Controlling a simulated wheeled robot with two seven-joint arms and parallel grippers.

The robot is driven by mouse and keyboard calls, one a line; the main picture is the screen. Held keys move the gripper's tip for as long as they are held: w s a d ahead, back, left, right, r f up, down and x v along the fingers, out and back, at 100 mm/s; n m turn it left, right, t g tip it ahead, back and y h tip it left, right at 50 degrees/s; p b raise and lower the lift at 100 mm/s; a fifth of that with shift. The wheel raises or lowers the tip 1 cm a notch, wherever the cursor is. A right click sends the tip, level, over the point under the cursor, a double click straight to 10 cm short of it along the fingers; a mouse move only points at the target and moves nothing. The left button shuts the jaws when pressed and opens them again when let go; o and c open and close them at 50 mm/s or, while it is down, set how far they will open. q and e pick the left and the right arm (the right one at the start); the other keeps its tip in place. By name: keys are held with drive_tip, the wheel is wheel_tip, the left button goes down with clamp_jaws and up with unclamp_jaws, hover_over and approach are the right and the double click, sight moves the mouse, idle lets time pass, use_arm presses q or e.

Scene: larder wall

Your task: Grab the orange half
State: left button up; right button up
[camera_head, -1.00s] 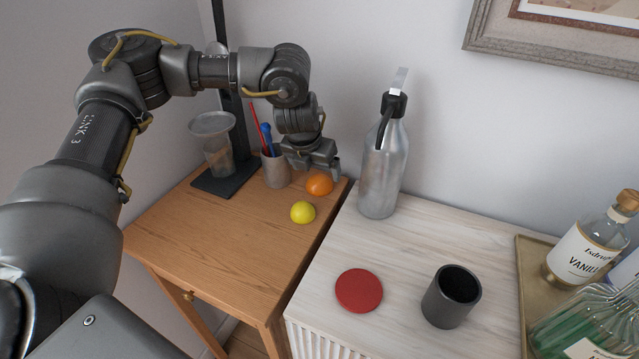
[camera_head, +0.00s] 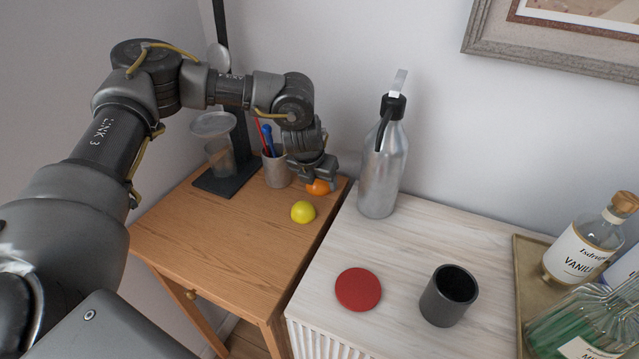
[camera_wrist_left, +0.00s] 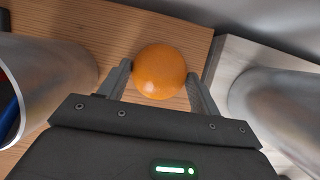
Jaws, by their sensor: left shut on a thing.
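The orange half (camera_head: 318,187) is a small orange dome on the wooden table, partly hidden by my gripper in the head view. In the left wrist view the orange half (camera_wrist_left: 160,71) shows its rounded side between the two fingers. My left gripper (camera_head: 318,180) has come down over it from above and is shut on it; its fingers (camera_wrist_left: 161,88) flank the orange half on both sides. Whether it is off the tabletop I cannot tell. My right gripper is not in view.
A yellow lemon half (camera_head: 303,212) lies just in front of the orange half. A metal cup with pens (camera_head: 276,170) stands close on the left. A steel bottle (camera_head: 380,175), red disc (camera_head: 358,289) and dark cup (camera_head: 448,296) stand on the white cabinet. The wooden table's front (camera_head: 215,235) is clear.

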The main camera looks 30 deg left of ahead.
use_arm(q)
drive_tip(key=shift+r, duration=0.1)
drive_tip(key=shift+c, duration=0.4)
